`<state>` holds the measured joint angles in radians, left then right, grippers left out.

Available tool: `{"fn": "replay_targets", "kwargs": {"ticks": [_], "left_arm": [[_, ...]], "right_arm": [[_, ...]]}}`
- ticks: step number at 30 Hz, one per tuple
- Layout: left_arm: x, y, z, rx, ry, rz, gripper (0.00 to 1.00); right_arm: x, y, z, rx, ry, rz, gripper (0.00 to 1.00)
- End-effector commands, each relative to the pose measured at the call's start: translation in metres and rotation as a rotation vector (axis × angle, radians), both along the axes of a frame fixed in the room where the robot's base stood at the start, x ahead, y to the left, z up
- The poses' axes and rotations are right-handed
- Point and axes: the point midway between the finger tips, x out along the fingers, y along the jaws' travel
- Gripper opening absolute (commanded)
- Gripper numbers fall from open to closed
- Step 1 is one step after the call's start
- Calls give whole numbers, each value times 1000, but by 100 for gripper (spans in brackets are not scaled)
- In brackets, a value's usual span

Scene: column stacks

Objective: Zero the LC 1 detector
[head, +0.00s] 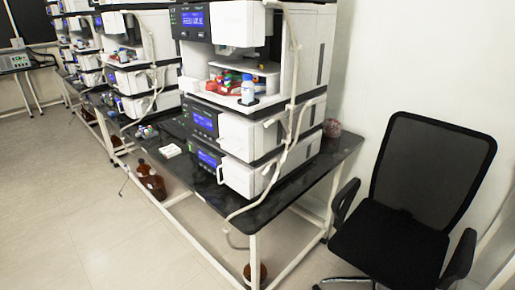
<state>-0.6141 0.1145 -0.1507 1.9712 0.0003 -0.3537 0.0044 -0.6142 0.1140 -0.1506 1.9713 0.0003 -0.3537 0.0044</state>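The nearest column stack (262,92) stands on a black-topped bench, made of several white and dark modules. Its top module has a lit blue display (194,19). Below is an open bay with red and blue items and a small blue-capped bottle (248,90). Two lower modules have blue displays, the upper one (203,122) and the lower one (209,160). No label reading LC 1 or detector is legible, so I cannot tell which module is the detector. Neither of my grippers is in view.
A black office chair (402,245) stands at the right, close to the bench corner (345,150). Brown bottles (154,186) stand under the bench (190,178). More stacks (145,60) recede to the left. The floor (70,215) at the left front is clear.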

Motion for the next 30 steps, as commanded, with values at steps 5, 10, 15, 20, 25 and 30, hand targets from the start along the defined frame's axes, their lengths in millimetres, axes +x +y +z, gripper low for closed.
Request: {"fn": "replay_targets", "kwargs": {"ticks": [5,10,15,20,25,30], "left_arm": [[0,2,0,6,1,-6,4],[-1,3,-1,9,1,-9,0],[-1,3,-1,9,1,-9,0],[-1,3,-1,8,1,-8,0],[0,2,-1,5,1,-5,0],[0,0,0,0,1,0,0]], "right_arm": [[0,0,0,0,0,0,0],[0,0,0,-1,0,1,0],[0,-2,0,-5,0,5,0],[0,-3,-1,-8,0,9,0],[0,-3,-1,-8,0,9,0],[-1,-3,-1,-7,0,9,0]]}}
